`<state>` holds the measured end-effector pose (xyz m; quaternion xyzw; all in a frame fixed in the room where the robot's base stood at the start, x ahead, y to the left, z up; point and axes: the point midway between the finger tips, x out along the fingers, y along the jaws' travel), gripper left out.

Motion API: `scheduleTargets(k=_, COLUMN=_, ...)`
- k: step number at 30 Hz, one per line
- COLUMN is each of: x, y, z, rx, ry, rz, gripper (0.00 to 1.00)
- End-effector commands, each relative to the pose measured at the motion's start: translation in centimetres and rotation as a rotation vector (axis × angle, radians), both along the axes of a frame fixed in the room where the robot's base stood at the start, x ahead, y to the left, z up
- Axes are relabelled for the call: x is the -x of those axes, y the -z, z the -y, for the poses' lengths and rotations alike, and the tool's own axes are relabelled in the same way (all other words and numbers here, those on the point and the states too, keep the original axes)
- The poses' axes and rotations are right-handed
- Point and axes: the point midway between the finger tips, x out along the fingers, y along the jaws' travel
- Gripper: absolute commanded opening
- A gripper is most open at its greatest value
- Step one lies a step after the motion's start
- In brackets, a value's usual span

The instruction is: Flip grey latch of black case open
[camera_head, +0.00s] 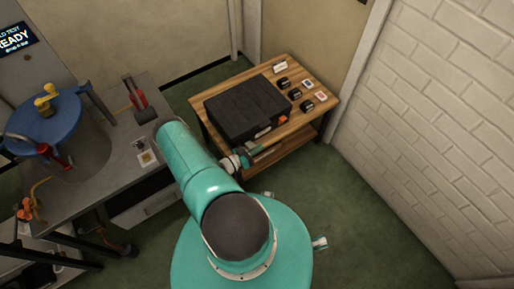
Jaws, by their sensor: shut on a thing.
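The black case (247,106) lies closed on a small wooden table, with orange parts on its near right side. A small pale patch (263,131) shows on its front side; I cannot tell whether it is the grey latch. My gripper (262,152) is low at the front side of the case, near the table's front edge. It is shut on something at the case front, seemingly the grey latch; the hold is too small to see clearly. My teal arm reaches over from below and hides part of the table's left front.
The wooden table (318,105) holds several small black items (295,94) and cards right of the case. A white brick wall (440,110) stands to the right. A grey bench with a blue-lidded vessel (45,115) stands left. Green floor (370,220) is clear at lower right.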

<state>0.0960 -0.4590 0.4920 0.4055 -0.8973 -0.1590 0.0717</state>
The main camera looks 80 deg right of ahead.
Motion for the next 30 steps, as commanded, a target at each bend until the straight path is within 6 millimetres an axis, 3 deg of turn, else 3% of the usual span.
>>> scheduleTargets(k=14, x=-0.25, y=0.08, z=-0.05, rx=0.013, ry=-0.002, rz=0.015, gripper=0.0)
scheduleTargets(k=15, x=-0.24, y=0.08, z=-0.04, rx=0.013, ry=-0.002, rz=0.015, gripper=0.14)
scheduleTargets(k=18, x=-0.19, y=0.08, z=-0.03, rx=0.012, ry=-0.002, rz=0.015, gripper=0.28)
scheduleTargets(k=30, x=-0.75, y=0.08, z=-0.72, rx=0.011, ry=-0.002, rz=0.013, gripper=0.28)
